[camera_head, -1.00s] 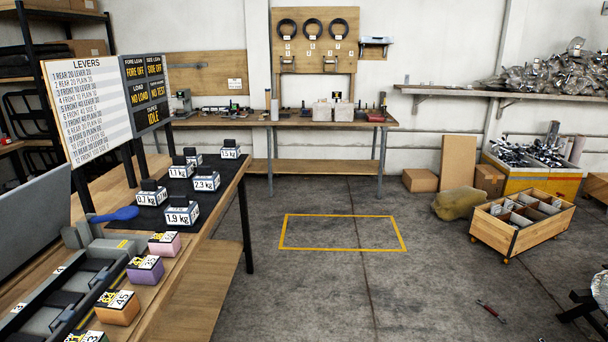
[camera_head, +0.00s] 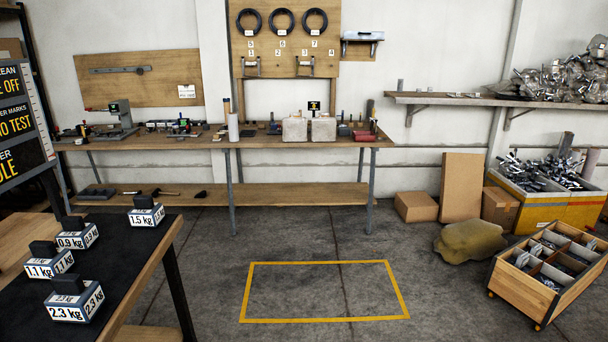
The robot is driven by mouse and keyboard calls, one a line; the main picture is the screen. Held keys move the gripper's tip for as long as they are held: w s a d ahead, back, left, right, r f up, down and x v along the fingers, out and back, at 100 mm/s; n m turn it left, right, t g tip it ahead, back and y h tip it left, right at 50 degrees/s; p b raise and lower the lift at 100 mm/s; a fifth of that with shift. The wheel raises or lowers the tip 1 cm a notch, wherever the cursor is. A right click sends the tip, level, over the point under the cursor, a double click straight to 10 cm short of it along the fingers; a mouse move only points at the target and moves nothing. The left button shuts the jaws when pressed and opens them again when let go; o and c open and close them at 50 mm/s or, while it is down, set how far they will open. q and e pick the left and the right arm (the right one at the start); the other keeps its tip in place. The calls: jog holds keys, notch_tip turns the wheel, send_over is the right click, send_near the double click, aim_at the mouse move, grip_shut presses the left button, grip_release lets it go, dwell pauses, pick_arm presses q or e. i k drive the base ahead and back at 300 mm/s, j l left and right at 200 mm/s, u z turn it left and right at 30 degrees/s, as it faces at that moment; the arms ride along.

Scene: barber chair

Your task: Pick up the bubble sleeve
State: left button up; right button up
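I cannot make out for sure which thing is the bubble sleeve. A pale upright cylinder (camera_head: 233,126) stands at the front of the back workbench (camera_head: 215,143). A heap of clear plastic-wrapped items (camera_head: 555,76) lies on the wall shelf (camera_head: 470,99) at the upper right. Neither of my grippers shows in the head view.
A table with labelled weights (camera_head: 146,211) stands at the lower left. A yellow floor outline (camera_head: 325,319) encloses clear floor in the middle. A wooden compartment crate (camera_head: 520,292), a yellowish sack (camera_head: 469,240) and cardboard boxes (camera_head: 461,187) stand at the right.

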aim_at(324, 127)
jog(key=i, duration=2.3)
jog(key=i+u, duration=0.1)
jog(key=i, duration=0.6)
jog(key=i+u, duration=0.15)
jog(key=i, duration=0.55)
jog(key=i+l+u, duration=0.1)
jog(key=i, duration=0.6)
jog(key=l, duration=0.1)
